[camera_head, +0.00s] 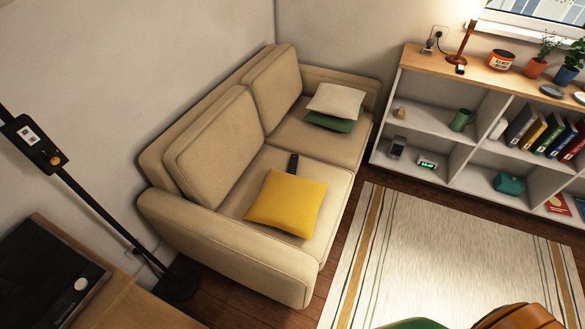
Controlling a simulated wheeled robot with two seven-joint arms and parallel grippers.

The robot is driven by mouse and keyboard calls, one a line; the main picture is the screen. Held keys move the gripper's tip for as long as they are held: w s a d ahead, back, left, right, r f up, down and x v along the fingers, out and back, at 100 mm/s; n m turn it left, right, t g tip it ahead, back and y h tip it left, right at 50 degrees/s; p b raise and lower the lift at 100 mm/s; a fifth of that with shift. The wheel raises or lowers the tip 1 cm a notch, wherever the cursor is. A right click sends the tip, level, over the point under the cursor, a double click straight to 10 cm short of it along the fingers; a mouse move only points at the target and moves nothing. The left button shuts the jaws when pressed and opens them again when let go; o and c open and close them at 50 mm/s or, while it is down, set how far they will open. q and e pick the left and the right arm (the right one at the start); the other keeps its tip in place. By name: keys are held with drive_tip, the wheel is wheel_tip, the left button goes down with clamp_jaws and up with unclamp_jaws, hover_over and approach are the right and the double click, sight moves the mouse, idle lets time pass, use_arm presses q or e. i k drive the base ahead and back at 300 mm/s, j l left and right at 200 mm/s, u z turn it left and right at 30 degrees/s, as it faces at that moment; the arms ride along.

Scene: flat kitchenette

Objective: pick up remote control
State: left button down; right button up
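A small dark remote control (293,163) lies on the seat of the beige sofa (262,160), at the upper edge of the yellow cushion (287,203). The cushion may cover its lower end; I cannot tell. Neither of my grippers shows in the head view, so whether they are open or shut is hidden.
White and green cushions (335,103) lie at the sofa's far end. A shelf unit (432,126) with books stands at the right. A striped rug (440,260) covers the floor before the sofa. A black pole stand (110,224) stands at the left, near a wooden cabinet (130,304).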

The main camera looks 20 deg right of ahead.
sight(292, 166)
drive_tip(key=i+l, duration=0.1)
drive_tip(key=l, duration=2.15)
drive_tip(key=i+l, duration=0.9)
drive_tip(key=i, duration=0.15)
drive_tip(key=i+j, duration=0.3)
drive_tip(key=i, duration=0.2)
